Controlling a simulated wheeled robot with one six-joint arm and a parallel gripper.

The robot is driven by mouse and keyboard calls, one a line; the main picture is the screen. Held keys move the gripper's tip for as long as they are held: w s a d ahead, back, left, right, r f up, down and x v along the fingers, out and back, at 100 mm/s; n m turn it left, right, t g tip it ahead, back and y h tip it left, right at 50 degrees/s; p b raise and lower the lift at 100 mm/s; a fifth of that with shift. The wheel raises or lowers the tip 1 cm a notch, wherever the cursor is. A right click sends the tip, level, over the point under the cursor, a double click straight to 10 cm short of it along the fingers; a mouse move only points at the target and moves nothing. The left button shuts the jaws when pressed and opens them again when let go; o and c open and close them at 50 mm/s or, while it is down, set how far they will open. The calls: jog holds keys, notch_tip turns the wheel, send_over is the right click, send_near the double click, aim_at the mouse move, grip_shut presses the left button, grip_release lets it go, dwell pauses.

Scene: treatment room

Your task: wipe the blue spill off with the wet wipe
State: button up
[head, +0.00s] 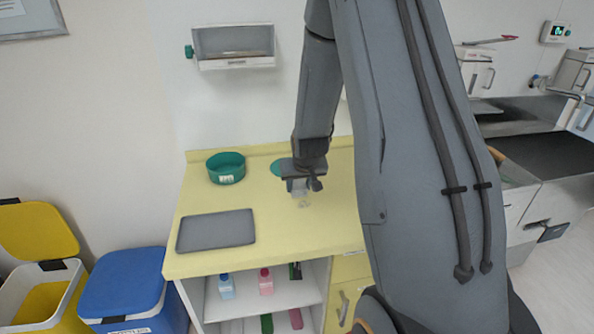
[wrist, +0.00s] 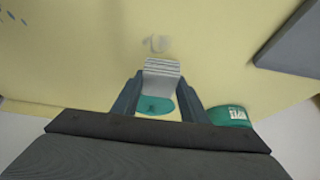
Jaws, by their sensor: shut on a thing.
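My gripper (head: 300,184) is shut on a white folded wet wipe (wrist: 162,67), which sticks out past the fingertips in the wrist view. In the head view the gripper points down over the yellow counter top (head: 200,200). A small pale grey mark (wrist: 155,43) lies on the counter just beyond the wipe in the wrist view; it also shows faintly below the gripper in the head view (head: 304,204). I cannot tell whether the wipe touches the surface.
A round teal tub (head: 226,175) with a label stands at the counter's back left. A flat teal disc (wrist: 153,106), perhaps its lid, lies behind my gripper. A grey tray (head: 216,231) lies front left. A yellow bin (head: 37,235) and a blue bin (head: 124,280) stand left of the counter.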

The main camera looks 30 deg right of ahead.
aim_at(297, 182)
jog(key=shift+r+p, duration=1.2)
jog(key=shift+r, duration=1.1)
jog(key=shift+s+f, duration=0.1)
jog(key=shift+s, duration=0.05)
